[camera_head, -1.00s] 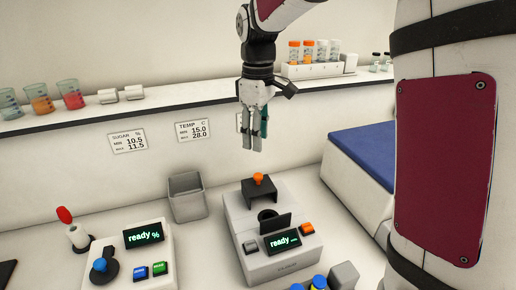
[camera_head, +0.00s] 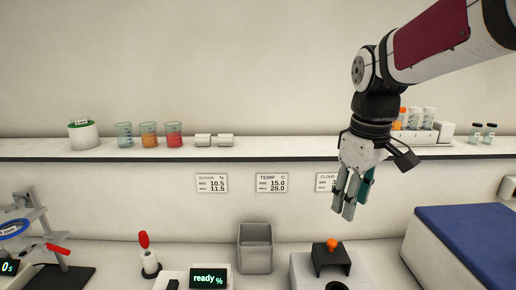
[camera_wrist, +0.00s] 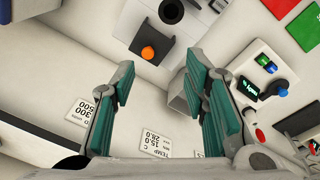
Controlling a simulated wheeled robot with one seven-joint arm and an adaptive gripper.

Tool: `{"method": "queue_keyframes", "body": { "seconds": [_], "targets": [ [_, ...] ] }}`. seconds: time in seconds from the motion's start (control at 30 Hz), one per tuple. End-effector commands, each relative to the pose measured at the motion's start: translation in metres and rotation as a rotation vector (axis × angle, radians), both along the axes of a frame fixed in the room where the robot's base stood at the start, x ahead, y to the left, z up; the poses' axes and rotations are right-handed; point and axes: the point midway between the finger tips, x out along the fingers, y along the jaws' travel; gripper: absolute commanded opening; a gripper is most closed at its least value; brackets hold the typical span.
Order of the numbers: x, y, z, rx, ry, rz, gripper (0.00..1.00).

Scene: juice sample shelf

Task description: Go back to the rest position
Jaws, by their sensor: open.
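My gripper (camera_head: 348,192) hangs in the air in front of the wall below the shelf, fingers pointing down, to the right of the TEMP label. It is open and empty. In the wrist view its two fingers (camera_wrist: 162,100) with green pads stand apart with nothing between them. The gripper is clear of the device.
A shelf (camera_head: 90,152) runs along the wall with beakers (camera_head: 149,134), a tube rack (camera_head: 415,136) and small vials (camera_head: 482,132). A grey bin (camera_head: 255,250) and a readout (camera_head: 209,278) stand on the counter. A blue-topped box (camera_head: 470,240) is at right.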

Motion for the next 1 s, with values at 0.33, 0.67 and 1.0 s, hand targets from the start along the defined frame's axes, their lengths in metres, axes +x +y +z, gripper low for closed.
{"method": "queue_keyframes", "body": {
  "seconds": [0.33, 0.67, 1.0],
  "targets": [
    [-0.095, 0.000, 0.016, 0.050, -0.165, -0.262, 0.41],
    [-0.167, 0.000, -0.002, 0.142, -0.296, -0.480, 0.41],
    [-0.185, 0.000, -0.012, 0.179, -0.330, -0.548, 0.41]
  ]
}}
